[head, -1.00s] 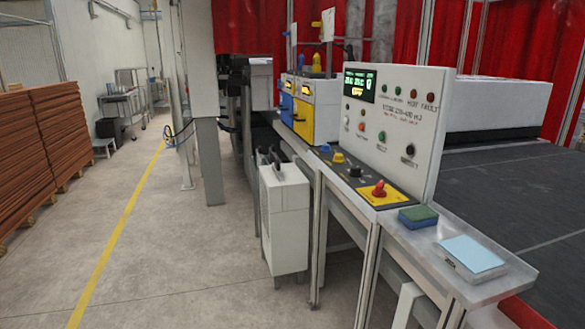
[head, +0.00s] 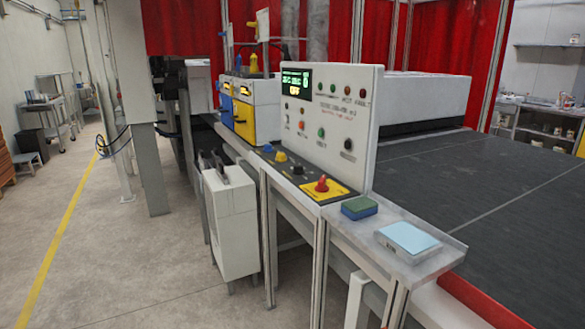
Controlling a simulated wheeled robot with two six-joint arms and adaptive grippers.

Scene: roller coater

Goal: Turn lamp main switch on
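A light grey upright control panel (head: 345,130) stands at the middle of the head view, with a small green-lit display (head: 297,80) at its upper left. Several small lamps and buttons sit on its face; their labels are too small to read surely. On the sloped desk in front is a red rotary switch (head: 321,184) on a yellow plate (head: 332,194). Left of it are a black knob (head: 298,169), a yellow knob (head: 280,156) and a blue knob (head: 268,148). Neither of my grippers is in view.
A green and blue sponge (head: 359,208) and a light blue pad (head: 407,238) lie on the metal side shelf (head: 440,255). A white box with dark handles (head: 231,230) stands below the desk. A wide dark conveyor bed (head: 480,190) lies behind.

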